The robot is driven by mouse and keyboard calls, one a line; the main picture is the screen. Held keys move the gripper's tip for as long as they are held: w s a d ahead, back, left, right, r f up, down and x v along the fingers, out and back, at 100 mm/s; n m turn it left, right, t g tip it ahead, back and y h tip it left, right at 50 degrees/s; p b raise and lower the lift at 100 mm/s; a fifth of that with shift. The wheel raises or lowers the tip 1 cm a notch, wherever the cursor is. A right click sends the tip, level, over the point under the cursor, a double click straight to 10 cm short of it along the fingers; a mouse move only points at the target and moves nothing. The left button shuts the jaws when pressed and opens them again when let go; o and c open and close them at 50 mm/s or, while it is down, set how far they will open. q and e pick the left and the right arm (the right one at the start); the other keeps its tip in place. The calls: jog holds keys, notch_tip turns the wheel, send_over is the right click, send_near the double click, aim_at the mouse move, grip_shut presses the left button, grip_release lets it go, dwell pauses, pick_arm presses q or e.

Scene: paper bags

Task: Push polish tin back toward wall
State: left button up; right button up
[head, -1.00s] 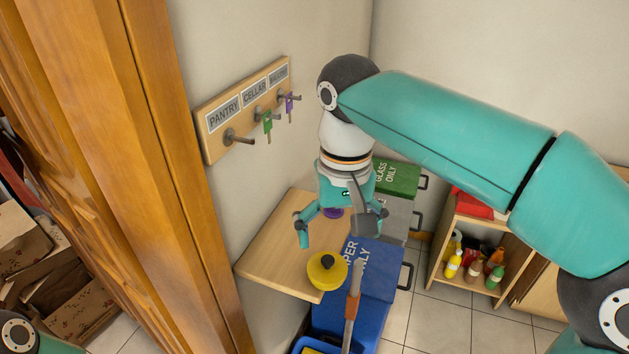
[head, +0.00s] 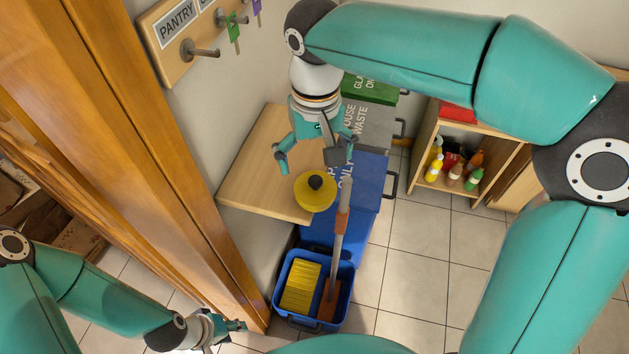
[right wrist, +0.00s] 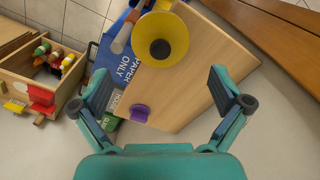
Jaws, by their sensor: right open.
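The polish tin, a round yellow tin (head: 314,192) with a dark knob, sits at the front right corner of the wooden wall shelf (head: 250,170). It seems to reach past the shelf's edge. It also shows at the top of the right wrist view (right wrist: 160,22). My right gripper (head: 308,160) is open and empty above the shelf, on the far side of the tin and apart from it. Its two fingers stand wide in the right wrist view (right wrist: 160,85). My left gripper (head: 228,328) is low at the bottom left, far from the tin; its jaws are unclear.
A small purple object (right wrist: 139,113) lies on the shelf. A broom handle (head: 338,235) rises from a blue bucket (head: 345,312), close beside the tin. Lidded bins, including a blue one (head: 372,185), stand right of the shelf. Key hooks (head: 200,52) jut from the wall above.

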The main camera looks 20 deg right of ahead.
aim_at(315, 179)
notch_tip(315, 179, down, 8)
jog(key=shift+r, duration=0.25)
